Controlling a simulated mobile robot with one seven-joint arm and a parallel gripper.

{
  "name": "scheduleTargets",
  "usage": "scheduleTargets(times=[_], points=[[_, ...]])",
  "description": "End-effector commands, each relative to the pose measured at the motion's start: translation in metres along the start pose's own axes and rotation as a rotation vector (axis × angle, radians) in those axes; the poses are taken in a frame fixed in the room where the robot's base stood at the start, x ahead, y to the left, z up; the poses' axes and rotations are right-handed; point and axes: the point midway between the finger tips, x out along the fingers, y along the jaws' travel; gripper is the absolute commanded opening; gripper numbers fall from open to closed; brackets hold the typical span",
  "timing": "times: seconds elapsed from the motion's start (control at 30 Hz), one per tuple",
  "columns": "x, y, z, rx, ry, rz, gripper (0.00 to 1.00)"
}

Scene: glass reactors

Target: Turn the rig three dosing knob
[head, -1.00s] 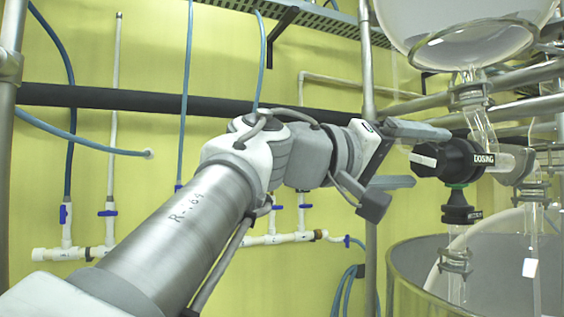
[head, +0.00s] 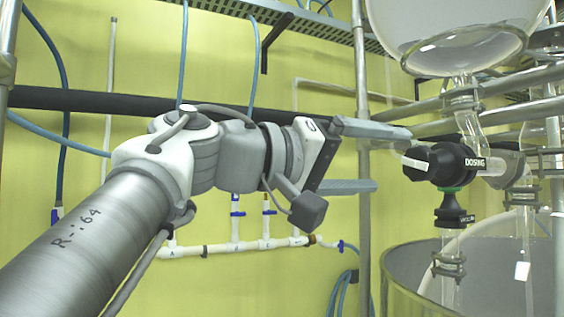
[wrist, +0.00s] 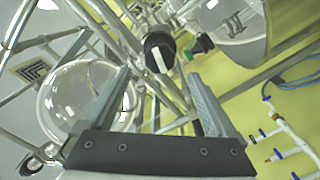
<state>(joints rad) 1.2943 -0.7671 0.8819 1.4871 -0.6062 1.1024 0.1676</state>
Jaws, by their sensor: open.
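The dosing knob (head: 447,160) is black with a white bar, mounted on the glass valve under a round vessel, beside a label reading "DOSING". Its rig number is not legible. In the wrist view the knob (wrist: 159,53) faces me, its white bar slanting slightly. My gripper (head: 392,160) is open and empty, left of the knob, one finger above the other. In the wrist view the gripper (wrist: 159,74) has its fingers well apart, with the knob just beyond and between their tips. The fingers appear clear of the knob.
A round glass vessel (head: 450,35) hangs above the knob, and a large open vessel (head: 400,265) stands below. Metal rails (head: 520,110) run behind the valve. A vertical post (head: 363,90) stands behind the fingers. White piping (head: 225,249) runs along the yellow wall.

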Motion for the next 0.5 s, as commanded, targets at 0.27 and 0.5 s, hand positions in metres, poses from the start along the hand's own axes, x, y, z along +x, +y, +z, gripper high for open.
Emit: scheduleTargets(times=[0.27,0.5], points=[[-0.008,0.005,0.001,0.062,-0.008,0.008,0.92],[-0.056,0.011,0.003,0.424,-0.017,0.021,0.92]])
